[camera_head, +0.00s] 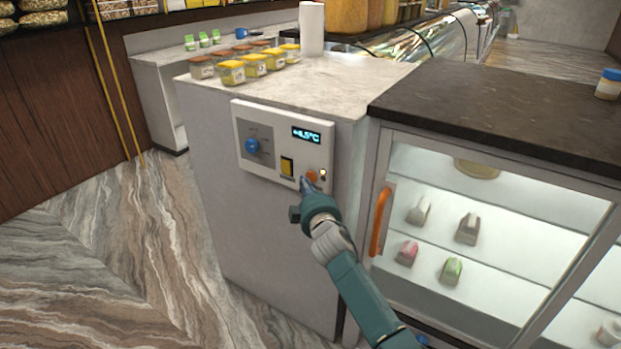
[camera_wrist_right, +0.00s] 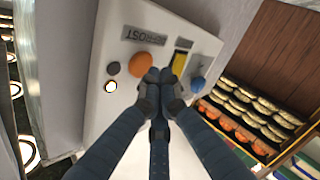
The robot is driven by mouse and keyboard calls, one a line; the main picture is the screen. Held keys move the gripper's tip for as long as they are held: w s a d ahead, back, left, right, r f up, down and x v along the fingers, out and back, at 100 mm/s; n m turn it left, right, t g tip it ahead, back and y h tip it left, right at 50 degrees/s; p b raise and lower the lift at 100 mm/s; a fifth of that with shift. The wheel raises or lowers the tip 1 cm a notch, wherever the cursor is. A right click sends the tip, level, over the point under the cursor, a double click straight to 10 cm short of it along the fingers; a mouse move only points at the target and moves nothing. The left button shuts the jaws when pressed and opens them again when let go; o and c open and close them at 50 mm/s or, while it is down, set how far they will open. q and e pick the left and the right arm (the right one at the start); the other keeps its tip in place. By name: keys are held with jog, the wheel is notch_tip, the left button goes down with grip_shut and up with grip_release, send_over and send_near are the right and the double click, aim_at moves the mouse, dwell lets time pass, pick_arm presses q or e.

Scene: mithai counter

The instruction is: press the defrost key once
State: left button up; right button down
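The control panel (camera_head: 262,168) is a white box on the front of the pale counter cabinet. An orange round key (camera_head: 312,176) sits at its lower right; in the right wrist view the orange key (camera_wrist_right: 147,65) lies beside an upside-down label (camera_wrist_right: 143,36) that appears to read DEFROST. My right gripper (camera_head: 304,183) has its fingertips at the panel, close to the orange key. In the wrist view its fingertips (camera_wrist_right: 160,76) are together, empty, and overlap the key's edge. I cannot tell whether they touch it. My left gripper is out of view.
The panel also has a blue knob (camera_head: 252,146), a yellow switch (camera_head: 287,166), a lit display (camera_head: 306,135) and a small lit lamp (camera_head: 323,173). A glass-fronted fridge with an orange handle (camera_head: 381,221) stands right of my arm. Jars (camera_head: 232,72) stand on the counter.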

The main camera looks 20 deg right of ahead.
jog(key=shift+a, duration=0.1)
jog(key=shift+s+a, duration=0.8)
jog(key=shift+a, duration=0.2)
jog(key=shift+s+a, duration=0.8)
jog(key=shift+a, duration=0.2)
jog(key=s+f+m+g+y, duration=0.1)
jog(key=s+f+g, duration=0.2)
jog(key=s+f, duration=0.8)
jog(key=s+f+m+g, duration=0.1)
jog(key=s+f+g, duration=0.35)
jog(key=f, duration=1.35)
jog(key=s+f+m+g+y, duration=0.1)
jog(key=s+f, duration=0.8)
jog(key=f, duration=0.5)
jog(key=s+f+m+g, duration=0.1)
jog(key=s+f, duration=0.5)
jog(key=s, duration=0.8)
jog(key=s+d+f+m+g, duration=0.1)
jog(key=s+f+g, duration=0.3)
jog(key=s, duration=1.1)
jog(key=s+d+f+m+g, duration=0.1)
jog(key=s+f+g, duration=0.1)
jog(key=s+f, duration=0.6)
jog(key=s, duration=0.6)
jog(key=shift+s+g, duration=0.2)
jog(key=shift+g, duration=0.15)
